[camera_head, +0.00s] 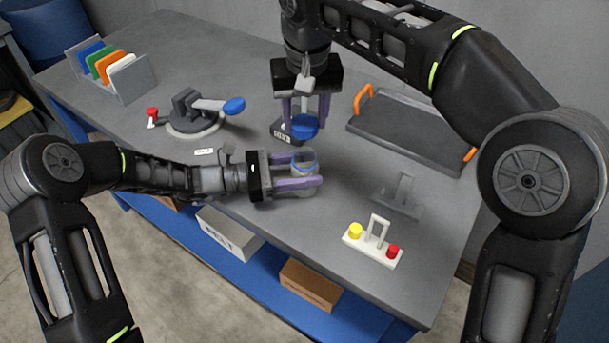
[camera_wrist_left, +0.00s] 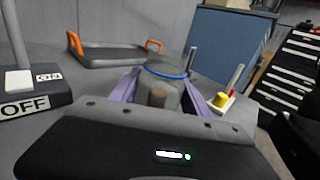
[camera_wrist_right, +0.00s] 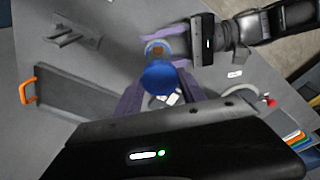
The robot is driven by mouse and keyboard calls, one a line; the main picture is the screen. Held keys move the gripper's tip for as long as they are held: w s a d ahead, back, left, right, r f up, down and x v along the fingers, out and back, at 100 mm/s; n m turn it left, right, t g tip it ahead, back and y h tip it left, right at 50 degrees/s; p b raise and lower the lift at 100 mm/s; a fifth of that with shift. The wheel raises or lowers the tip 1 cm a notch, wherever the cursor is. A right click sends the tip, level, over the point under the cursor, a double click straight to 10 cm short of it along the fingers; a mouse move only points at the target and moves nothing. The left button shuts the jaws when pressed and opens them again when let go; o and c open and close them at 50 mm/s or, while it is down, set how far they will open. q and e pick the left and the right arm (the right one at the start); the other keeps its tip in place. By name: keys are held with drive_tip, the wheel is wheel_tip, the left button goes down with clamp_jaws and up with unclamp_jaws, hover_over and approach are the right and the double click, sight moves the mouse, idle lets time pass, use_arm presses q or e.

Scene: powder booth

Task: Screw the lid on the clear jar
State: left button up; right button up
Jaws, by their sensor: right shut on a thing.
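The clear jar (camera_head: 304,158) stands upright on the grey bench, with a blue ring near its rim and something brown inside. It also shows in the left wrist view (camera_wrist_left: 165,78) and the right wrist view (camera_wrist_right: 156,46). My left gripper (camera_head: 318,182) is open around the jar, one finger on each side; contact is hard to judge. The blue lid (camera_head: 305,126) is between the fingers of my right gripper (camera_head: 306,118), which is shut on it and points down. The lid fills the gap in the right wrist view (camera_wrist_right: 160,78). It is apart from the jar, above the bench.
A dark tray with orange handles (camera_head: 410,135) lies at the right back. A switch box marked OFF (camera_wrist_left: 35,100) stands behind the jar. A toggle clamp (camera_head: 195,112) and a rack of coloured panels (camera_head: 125,80) are at left. A white block with yellow and red knobs (camera_head: 372,245) is near the front edge.

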use_arm(q)
clamp_jaws()
idle(0.3)
use_arm(e)
hover_over(305, 148)
drive_tip(key=s, duration=0.2)
drive_tip(key=shift+s+f, duration=0.2)
drive_tip(key=shift+f, duration=2.3)
drive_tip(key=shift+f, duration=0.1)
drive_tip(key=shift+f, duration=0.8)
drive_tip(key=shift+f, duration=0.55)
